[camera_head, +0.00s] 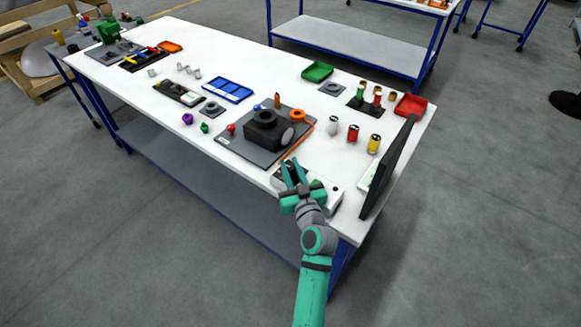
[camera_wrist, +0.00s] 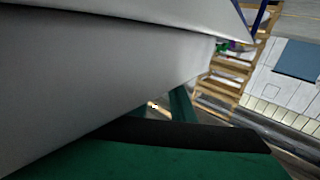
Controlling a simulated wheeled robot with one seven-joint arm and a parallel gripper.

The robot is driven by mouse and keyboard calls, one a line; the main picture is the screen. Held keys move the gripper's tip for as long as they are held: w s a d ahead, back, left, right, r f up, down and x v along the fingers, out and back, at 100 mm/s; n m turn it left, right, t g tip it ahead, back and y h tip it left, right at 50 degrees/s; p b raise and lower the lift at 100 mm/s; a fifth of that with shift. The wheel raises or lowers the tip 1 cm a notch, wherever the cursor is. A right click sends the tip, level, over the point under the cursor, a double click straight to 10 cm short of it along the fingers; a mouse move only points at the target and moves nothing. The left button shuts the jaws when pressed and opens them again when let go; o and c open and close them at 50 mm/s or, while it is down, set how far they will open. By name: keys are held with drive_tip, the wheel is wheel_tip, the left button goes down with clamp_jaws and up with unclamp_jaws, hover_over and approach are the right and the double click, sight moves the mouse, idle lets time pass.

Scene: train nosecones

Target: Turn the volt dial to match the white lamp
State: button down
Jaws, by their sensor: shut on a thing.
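My gripper (camera_head: 292,170) reaches over the front edge of the white table, with its green fingers at the left part of a white box (camera_head: 333,196). It is shut on a small part there, which seems to be the volt dial; the fingers hide it, and its pointer and marks cannot be read. In the wrist view, a large pale surface fills the upper left and green and dark gripper parts fill the bottom; the dial does not show. A white capped cylinder (camera_head: 332,126), perhaps the white lamp, stands behind the box, beside red (camera_head: 353,134) and yellow (camera_head: 374,144) ones.
A dark upright screen (camera_head: 389,168) stands close right of the box. Red (camera_head: 411,105), green (camera_head: 317,71) and blue (camera_head: 228,89) trays stand farther back.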

drive_tip(key=shift+d+f, duration=0.1)
drive_tip(key=shift+f, duration=0.05)
drive_tip(key=c, duration=1.6)
unclamp_jaws()
drive_tip(key=shift+d, duration=0.2)
drive_tip(key=shift+a+m+t+h, duration=0.15)
drive_tip(key=shift+m+h, duration=0.7)
drive_tip(key=shift+h, duration=0.5)
drive_tip(key=shift+a+m+t+h, duration=0.15)
drive_tip(key=shift+m+h, duration=0.7)
drive_tip(key=shift+h, duration=0.5)
drive_tip(key=shift+a+m+h, duration=0.1)
drive_tip(key=shift+m+h, duration=1.1)
drive_tip(key=shift+h, duration=0.6)
